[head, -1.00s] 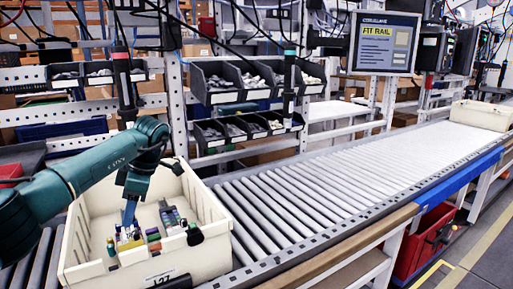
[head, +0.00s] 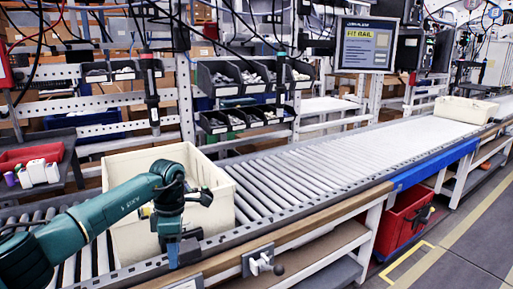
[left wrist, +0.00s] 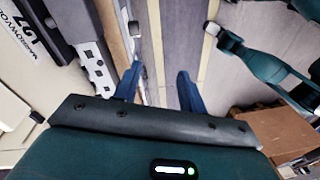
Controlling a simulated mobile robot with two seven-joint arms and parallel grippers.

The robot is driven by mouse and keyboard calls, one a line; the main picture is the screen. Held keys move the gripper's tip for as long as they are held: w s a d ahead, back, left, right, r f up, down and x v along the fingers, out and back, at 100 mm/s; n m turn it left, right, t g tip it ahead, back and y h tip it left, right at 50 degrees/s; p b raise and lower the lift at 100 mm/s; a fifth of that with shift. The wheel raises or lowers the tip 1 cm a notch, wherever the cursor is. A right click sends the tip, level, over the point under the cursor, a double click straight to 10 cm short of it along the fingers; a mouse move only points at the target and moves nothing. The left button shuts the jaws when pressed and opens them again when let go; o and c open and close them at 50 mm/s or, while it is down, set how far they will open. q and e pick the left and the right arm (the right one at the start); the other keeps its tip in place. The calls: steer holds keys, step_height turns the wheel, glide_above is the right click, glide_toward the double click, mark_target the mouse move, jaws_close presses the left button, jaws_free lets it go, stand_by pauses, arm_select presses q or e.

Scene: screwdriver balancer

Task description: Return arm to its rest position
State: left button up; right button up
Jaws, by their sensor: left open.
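My left arm comes in from the left in the head view. Its gripper (head: 180,254) points down at the front side of the cream tote, near the conveyor's front edge. In the left wrist view, the two blue fingers (left wrist: 158,86) stand apart with nothing between them. The cream tote (head: 222,212) sits on the conveyor behind the arm, which hides much of its front and inside. A corner of the labelled tote (left wrist: 20,108) shows at the left of the left wrist view.
The roller conveyor (head: 320,165) runs to the back right, clear up to another cream tote (head: 465,108). Small-parts bins (head: 235,80) hang behind it. A red bin (head: 30,157) with white containers stands at the left. A red crate (head: 403,220) stands below the conveyor.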

arm_select(q)
steer(key=s+d+f+n+g+h+p, duration=0.1)
steer(key=s+d+f+h, duration=0.25)
steer(key=d, duration=0.55)
steer(key=s+d+f+h, duration=0.3)
steer(key=s+d+h, duration=0.2)
steer(key=d, duration=0.3)
steer(key=s+d+r+n+t+h+p, duration=0.2)
steer(key=s+d+r+n+t+h, duration=0.4)
steer(key=d+n+h, duration=0.5)
steer(key=a+f+n+t+y+p, duration=0.2)
steer(key=a+n+t+y, duration=0.85)
steer(key=n, duration=1.35)
steer(key=s+a+f+n+g+y+p, duration=0.1)
steer(key=s+a+f+n+g+y, duration=0.2)
steer(key=s+a+f+n, duration=0.8)
steer(key=s+a+n+y, duration=0.1)
steer(key=s+y, duration=0.1)
steer(key=shift+s+y, duration=0.3)
arm_select(e)
steer(key=shift+s+d+r+g+h, duration=0.15)
steer(key=shift+d+r+h, duration=0.15)
steer(key=shift+d+r, duration=0.2)
steer(key=shift+s+d+r+g+h, duration=0.15)
steer(key=shift+d+r+h, duration=0.15)
steer(key=shift+d+r, duration=0.2)
arm_select(q)
steer(key=shift+a, duration=0.1)
